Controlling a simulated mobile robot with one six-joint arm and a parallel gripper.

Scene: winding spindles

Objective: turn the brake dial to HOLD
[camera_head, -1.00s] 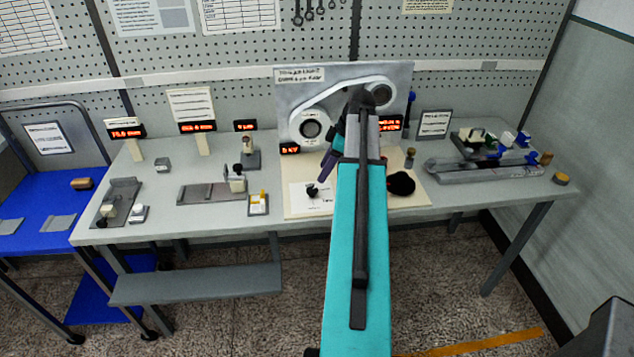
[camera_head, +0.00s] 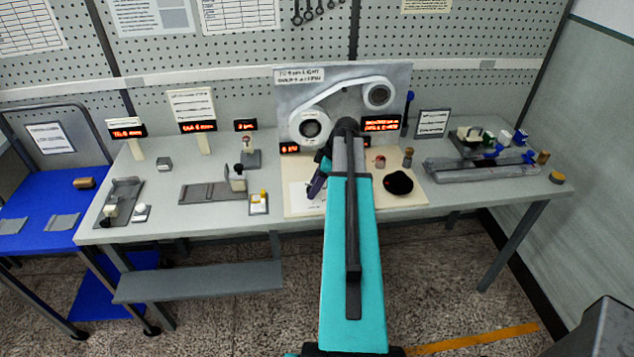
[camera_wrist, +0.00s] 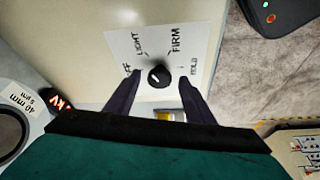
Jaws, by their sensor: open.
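The brake dial (camera_wrist: 158,76) is a small round black knob on a white card (camera_wrist: 205,30) lettered OFF, LIGHT, FIRM and HOLD. A pale mark shows on the knob's upper left, on the LIGHT side; HOLD is at the right. My gripper (camera_wrist: 160,72) is open, with one dark finger on each side of the knob in the wrist view. Gaps show between knob and fingers; I cannot tell the height between them. In the head view my gripper (camera_head: 317,186) is over the card (camera_head: 297,197) and hides the dial.
Behind stands a grey panel with a large lower roller (camera_head: 311,127), a smaller upper roller (camera_head: 377,95) and a white belt. A yellow-marked block (camera_head: 259,202) is left of the card.

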